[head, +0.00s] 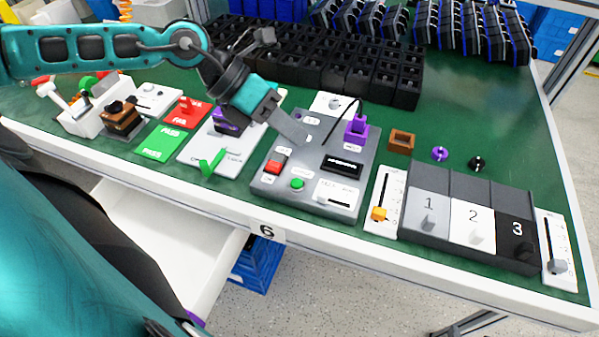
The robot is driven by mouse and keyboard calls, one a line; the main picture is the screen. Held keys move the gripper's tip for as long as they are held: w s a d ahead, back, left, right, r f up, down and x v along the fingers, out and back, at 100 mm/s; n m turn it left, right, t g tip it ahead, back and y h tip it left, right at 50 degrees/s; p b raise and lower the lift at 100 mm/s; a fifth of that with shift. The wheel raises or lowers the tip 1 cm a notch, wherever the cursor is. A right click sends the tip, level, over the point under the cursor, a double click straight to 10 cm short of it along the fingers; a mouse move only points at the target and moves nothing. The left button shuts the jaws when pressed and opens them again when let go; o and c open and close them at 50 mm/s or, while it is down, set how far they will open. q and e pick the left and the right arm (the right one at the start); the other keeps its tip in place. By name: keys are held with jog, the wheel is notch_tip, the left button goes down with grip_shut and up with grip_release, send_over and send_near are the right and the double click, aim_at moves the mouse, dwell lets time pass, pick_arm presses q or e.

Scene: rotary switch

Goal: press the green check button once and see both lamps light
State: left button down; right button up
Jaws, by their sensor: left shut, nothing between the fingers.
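The green button (298,184) is a small round cap near the front edge of a grey panel (262,184) in the middle of the bench. A red switch (273,165) sits just left of it. My left gripper (300,138) is shut and empty, its tips over the back left part of the panel, apart from and behind the green button. The gripper partly covers the panel there. I cannot make out the two lamps or whether either is lit. My right gripper is not in view.
A purple plug (356,130) with a black cable stands at the panel's back right. A black display strip (343,166) and a white slider card (338,195) lie right of the button.

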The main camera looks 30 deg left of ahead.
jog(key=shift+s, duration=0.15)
pick_arm(q)
jog(key=b, duration=0.6)
send_over(292, 181)
notch_tip(292, 181, down, 8)
jog(key=shift+r, duration=0.15)
jog(key=shift+f, duration=0.6)
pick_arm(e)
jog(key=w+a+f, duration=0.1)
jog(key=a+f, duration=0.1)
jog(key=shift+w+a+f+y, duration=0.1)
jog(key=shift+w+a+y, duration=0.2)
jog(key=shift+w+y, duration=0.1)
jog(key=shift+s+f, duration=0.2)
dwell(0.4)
pick_arm(q)
jog(key=shift+f+b, duration=0.4)
jog(key=shift+b, duration=0.15)
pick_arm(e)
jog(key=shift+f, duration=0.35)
